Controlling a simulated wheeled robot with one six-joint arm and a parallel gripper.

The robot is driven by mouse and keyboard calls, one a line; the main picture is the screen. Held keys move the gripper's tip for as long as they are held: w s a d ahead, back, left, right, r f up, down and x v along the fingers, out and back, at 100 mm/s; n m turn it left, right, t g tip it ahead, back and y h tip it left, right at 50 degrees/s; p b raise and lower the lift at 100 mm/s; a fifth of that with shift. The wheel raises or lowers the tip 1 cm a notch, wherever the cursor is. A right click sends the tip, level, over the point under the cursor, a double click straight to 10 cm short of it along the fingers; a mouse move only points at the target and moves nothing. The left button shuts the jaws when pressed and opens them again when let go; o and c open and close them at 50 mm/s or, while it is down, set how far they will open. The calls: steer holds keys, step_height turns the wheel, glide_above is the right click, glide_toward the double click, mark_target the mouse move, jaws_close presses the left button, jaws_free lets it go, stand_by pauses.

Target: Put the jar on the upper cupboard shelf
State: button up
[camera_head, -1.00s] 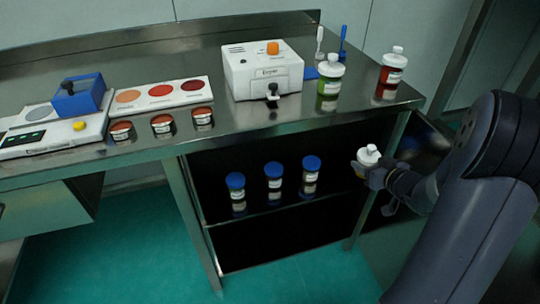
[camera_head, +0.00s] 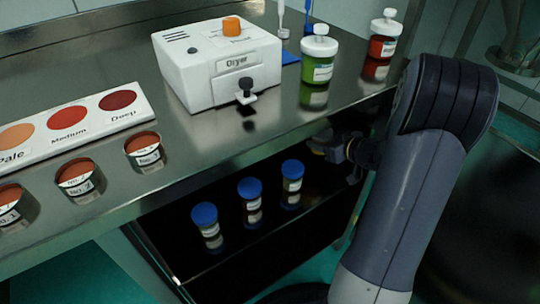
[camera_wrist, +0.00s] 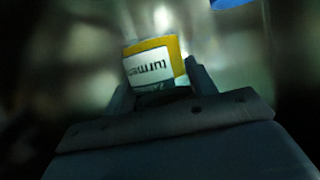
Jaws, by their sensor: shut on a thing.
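The jar (camera_wrist: 148,68) shows in the wrist view with a yellow and white label, tilted in the picture, between the fingers of my gripper (camera_wrist: 158,82). My gripper is shut on it. In the head view my gripper (camera_head: 322,146) is at the cupboard opening, just under the counter's front edge, right of the blue-lidded jars. The held jar cannot be made out in the head view. The upper cupboard shelf (camera_head: 272,225) lies under the counter, dark inside.
Three blue-lidded jars (camera_head: 250,202) stand in a row on the shelf. The counter edge (camera_head: 215,172) overhangs the opening. On top are a white dryer (camera_head: 205,85), a green jar (camera_head: 318,70), a red jar (camera_head: 382,48), a colour chart (camera_head: 95,135) and small open pots (camera_head: 145,152).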

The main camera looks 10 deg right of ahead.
step_height(320, 180, down, 10)
steer(key=b, duration=0.6)
steer(key=o, duration=1.4)
steer(key=shift+f, duration=0.1)
steer(key=shift+o, duration=0.2)
steer(key=shift+s+d+r+p, duration=0.15)
steer(key=shift+s+r+p, duration=0.1)
steer(key=shift+r+p, duration=0.1)
steer(key=p+v, duration=0.5)
steer(key=v, duration=0.6)
steer(key=shift+s, duration=0.25)
